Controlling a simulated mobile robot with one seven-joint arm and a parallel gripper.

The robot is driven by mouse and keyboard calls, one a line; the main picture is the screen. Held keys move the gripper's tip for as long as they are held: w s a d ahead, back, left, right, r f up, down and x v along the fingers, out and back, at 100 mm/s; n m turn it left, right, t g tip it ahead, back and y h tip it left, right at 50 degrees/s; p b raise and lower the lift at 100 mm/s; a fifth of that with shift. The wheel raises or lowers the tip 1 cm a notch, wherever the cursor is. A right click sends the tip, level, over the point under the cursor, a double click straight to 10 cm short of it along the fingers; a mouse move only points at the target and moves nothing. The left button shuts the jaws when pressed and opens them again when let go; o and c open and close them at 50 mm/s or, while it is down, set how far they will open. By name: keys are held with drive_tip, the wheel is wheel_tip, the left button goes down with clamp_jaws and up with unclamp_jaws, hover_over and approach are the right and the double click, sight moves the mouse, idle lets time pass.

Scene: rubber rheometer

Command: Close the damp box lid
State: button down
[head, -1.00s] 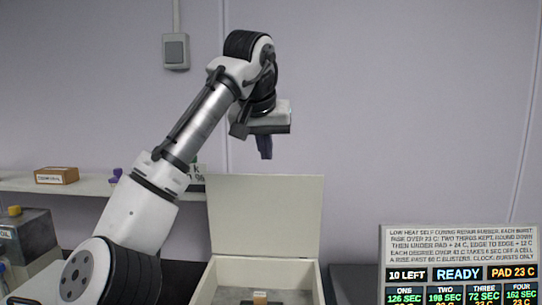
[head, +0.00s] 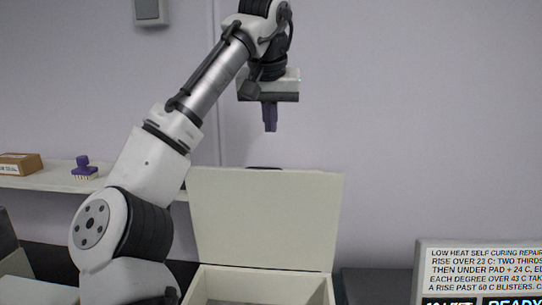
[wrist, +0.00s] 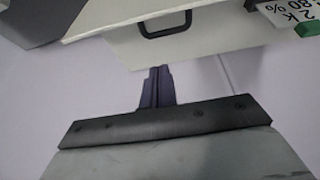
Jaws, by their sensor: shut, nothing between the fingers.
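The damp box (head: 318,290) is a cream box at the bottom middle of the head view, cut off by the lower edge. Its lid (head: 265,218) stands open, raised upright at the back of the box. My gripper (head: 270,128) is shut and empty, pointing down above the lid's top edge, with a gap between them. In the wrist view, my gripper (wrist: 158,70) shows near the lid (wrist: 190,45), which has a dark handle (wrist: 165,24). Whether the fingertips touch the lid there cannot be told. The box's inside is mostly out of frame.
A shelf (head: 125,186) at the left holds a cardboard box (head: 20,164) and a purple-handled stamp or brush (head: 84,169). A sign panel with a display (head: 480,268) stands at the right. The wall above the lid is clear, apart from a switch box (head: 150,11).

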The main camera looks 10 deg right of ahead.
sight(270, 185)
drive_tip(key=p+x, duration=0.1)
drive_tip(key=x, duration=0.7)
drive_tip(key=shift+w+f+p, duration=0.1)
drive_tip(key=shift+f+p, duration=0.2)
drive_tip(key=shift+f, duration=0.1)
drive_tip(key=s, duration=0.4)
drive_tip(key=shift+a+f+p, duration=0.1)
drive_tip(key=shift+a+p, duration=0.2)
drive_tip(key=shift+a, duration=0.1)
drive_tip(key=shift+f, duration=0.1)
